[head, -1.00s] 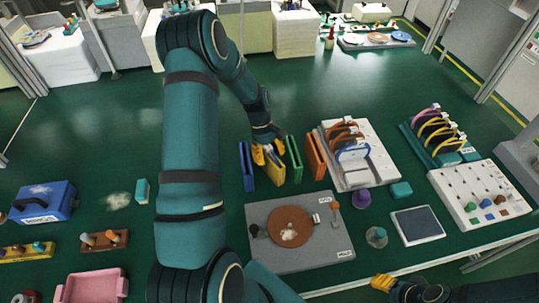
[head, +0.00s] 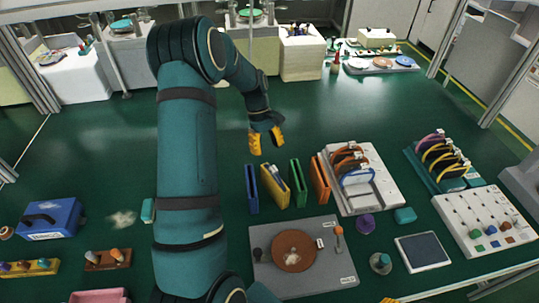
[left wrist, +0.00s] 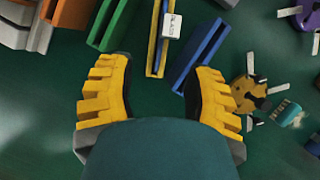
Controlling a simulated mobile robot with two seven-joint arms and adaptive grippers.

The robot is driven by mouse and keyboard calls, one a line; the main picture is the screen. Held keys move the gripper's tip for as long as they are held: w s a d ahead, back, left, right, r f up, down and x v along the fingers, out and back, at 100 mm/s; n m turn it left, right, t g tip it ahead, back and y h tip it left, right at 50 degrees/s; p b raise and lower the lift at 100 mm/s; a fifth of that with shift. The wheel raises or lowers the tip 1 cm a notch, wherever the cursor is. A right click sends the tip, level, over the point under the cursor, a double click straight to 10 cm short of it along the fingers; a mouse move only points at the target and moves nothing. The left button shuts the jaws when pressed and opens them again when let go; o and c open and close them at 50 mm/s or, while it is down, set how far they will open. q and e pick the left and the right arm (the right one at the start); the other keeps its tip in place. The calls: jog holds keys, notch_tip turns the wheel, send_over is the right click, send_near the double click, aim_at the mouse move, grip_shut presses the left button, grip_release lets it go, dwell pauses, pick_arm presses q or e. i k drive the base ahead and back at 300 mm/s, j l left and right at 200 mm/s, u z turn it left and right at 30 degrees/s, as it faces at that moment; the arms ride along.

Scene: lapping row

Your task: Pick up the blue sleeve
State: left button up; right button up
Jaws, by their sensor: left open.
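The blue sleeve (head: 251,189) stands upright on the green table, leftmost in a row of thin coloured sleeves. It also shows in the left wrist view (left wrist: 204,52), just ahead of the right-hand finger. My left gripper (head: 266,141) is open and empty, above and behind the row, apart from it. Its two yellow fingers (left wrist: 157,100) are spread wide in the left wrist view. Only a yellow tip of my right gripper (head: 389,300) shows at the bottom edge of the head view; its jaws are cut off.
Beside the blue sleeve stand a yellow sleeve (head: 274,187) holding a thin tagged piece, a green sleeve (head: 298,183) and an orange sleeve (head: 320,180). A grey lapping plate (head: 335,270) lies in front; a white rack (head: 381,187) stands right. The table behind the row is clear.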

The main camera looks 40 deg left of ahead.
aim_at(252, 193)
jog(key=k, duration=1)
